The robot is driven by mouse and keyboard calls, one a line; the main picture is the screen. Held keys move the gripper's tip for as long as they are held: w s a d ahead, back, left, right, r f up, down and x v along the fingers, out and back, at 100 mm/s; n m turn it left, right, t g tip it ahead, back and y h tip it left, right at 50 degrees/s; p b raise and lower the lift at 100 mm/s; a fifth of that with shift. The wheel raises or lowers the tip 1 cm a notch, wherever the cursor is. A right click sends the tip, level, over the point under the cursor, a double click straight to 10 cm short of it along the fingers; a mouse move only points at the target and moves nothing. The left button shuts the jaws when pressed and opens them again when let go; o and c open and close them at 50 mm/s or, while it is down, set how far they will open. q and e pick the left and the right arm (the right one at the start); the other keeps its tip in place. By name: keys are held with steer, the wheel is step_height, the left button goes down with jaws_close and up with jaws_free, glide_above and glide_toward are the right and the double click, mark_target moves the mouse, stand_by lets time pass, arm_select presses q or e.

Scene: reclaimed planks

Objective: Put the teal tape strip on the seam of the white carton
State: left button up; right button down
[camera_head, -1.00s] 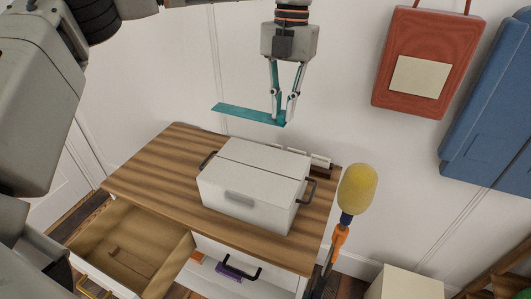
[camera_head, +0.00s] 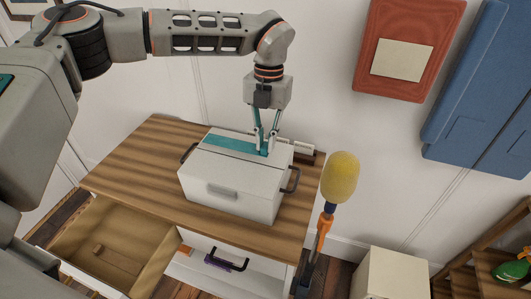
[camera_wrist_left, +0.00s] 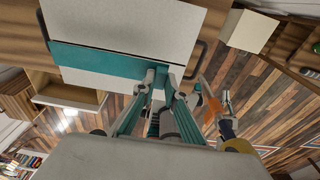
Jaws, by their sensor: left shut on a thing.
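The white carton (camera_head: 232,192) stands on the wooden top of a cabinet, with dark handles at its sides and a seam across its lid. My right gripper is not in view.
The cabinet top (camera_head: 135,170) has bare wood left of the carton. An open drawer (camera_head: 105,250) juts out at front left. A yellow-headed tool (camera_head: 340,178) stands at the right edge. A small white object (camera_head: 300,147) lies behind the carton.

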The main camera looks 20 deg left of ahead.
mark_target(266, 153)
arm_select(q)
step_height(266, 153, down, 4)
steer(key=shift+f, duration=0.5)
steer(key=shift+f, duration=0.1)
steer(key=o, duration=0.8)
steer(key=shift+w+r, duration=0.1)
steer(key=shift+r, duration=0.2)
steer(key=r, duration=0.4)
steer(key=w+r, duration=0.1)
steer(key=r, duration=0.6)
steer(key=shift+w+r, duration=0.15)
steer(key=shift+r, duration=0.2)
